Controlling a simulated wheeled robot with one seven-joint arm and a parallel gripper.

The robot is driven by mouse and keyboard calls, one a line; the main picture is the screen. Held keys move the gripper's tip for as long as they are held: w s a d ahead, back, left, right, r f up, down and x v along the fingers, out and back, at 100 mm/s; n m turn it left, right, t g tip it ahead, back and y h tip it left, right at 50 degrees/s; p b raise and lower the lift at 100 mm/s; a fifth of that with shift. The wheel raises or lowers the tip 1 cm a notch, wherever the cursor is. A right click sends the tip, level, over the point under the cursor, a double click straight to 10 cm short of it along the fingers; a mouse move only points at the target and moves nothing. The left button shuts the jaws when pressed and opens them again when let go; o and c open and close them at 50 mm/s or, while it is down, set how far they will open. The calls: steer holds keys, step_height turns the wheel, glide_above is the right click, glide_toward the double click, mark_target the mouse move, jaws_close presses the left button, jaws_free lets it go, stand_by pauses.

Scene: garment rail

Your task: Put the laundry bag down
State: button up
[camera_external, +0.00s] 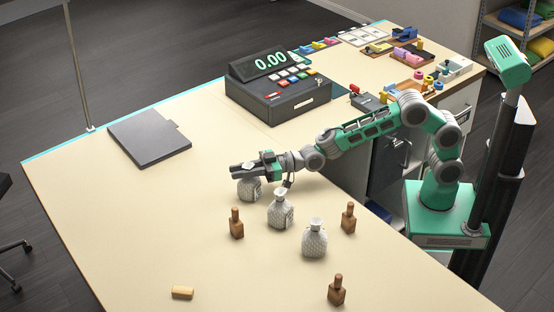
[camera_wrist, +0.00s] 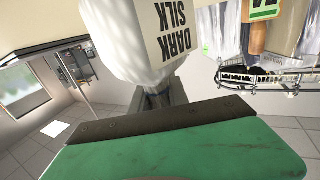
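Three pale, patterned laundry bags with tied necks are on or just over the beige table (camera_external: 150,230). My gripper (camera_external: 240,172) lies level at the neck of the leftmost laundry bag (camera_external: 249,189) and covers its top. In the wrist view a white bag (camera_wrist: 125,35) marked "DARK SILK" narrows down to my gripper's grey fingers (camera_wrist: 160,97), which appear closed on its neck. I cannot tell whether its base touches the table. The second bag (camera_external: 280,212) stands close to the right of it, and the third bag (camera_external: 314,240) stands nearer the front.
Brown wooden bottle shapes (camera_external: 237,225), (camera_external: 348,218) and (camera_external: 337,291) stand around the bags. A yellow block (camera_external: 182,292) lies at the front. A black register (camera_external: 278,92) and a dark flat plate (camera_external: 149,138) are farther back.

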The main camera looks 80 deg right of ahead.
steer(key=o, duration=0.4)
steer(key=shift+o, duration=0.2)
steer(key=shift+r, duration=0.1)
steer(key=shift+r+p, duration=0.25)
steer(key=shift+p, duration=0.15)
steer(key=b+v, duration=0.2)
steer(key=v, duration=1)
steer(key=shift+f, duration=0.25)
